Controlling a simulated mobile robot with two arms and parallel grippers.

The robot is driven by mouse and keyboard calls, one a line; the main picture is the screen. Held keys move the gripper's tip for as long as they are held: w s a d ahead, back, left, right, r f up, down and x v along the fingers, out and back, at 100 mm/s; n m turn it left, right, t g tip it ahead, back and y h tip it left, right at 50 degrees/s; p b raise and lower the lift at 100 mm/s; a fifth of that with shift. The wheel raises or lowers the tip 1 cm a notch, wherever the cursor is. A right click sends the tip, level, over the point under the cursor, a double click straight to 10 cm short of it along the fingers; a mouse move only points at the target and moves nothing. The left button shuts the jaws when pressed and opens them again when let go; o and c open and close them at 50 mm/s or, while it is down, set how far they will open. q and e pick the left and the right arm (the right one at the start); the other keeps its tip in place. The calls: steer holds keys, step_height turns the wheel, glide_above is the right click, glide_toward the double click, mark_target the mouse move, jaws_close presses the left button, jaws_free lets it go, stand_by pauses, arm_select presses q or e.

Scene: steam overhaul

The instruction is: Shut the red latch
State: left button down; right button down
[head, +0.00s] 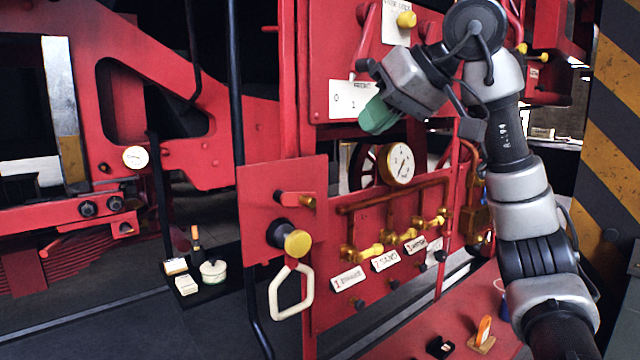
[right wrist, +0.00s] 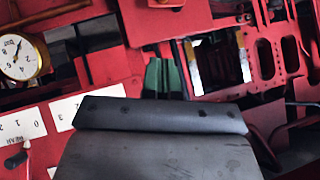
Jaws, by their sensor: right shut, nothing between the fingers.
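No part is clearly marked as the red latch, so I cannot tell which one it is. A red lever (head: 364,38) hangs on the upper red panel, above a white plate (head: 347,99) marked 0 and 1. My right gripper (head: 376,116) has green fingers and is shut and empty, in front of the panel beside that plate. The green fingers also show in the right wrist view (right wrist: 162,78), close together. The forearm and wrist hide part of the panel's right side. My left gripper is not in view.
A round gauge (head: 397,163) and brass valves (head: 368,250) sit below the right gripper. A yellow knob (head: 297,243) and a cream loop handle (head: 290,292) stick out at the left. A striped yellow-black post (head: 612,130) stands close on the right.

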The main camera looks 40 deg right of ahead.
steer(key=shift+w+f, duration=0.1)
steer(key=p, duration=0.2)
glide_above(309, 196)
steer(key=s+d, duration=0.2)
step_height(309, 196, down, 7)
steer(key=f, duration=0.1)
steer(key=a+f, duration=0.1)
steer(key=f, duration=0.1)
steer(key=shift+s+f, duration=0.15)
steer(key=shift+s, duration=0.05)
steer(key=shift+w, duration=0.1)
steer(key=shift+f, duration=0.1)
steer(key=shift+d+f+y+b, duration=0.1)
steer(key=shift+y+b, duration=0.2)
steer(key=shift+b, duration=0.15)
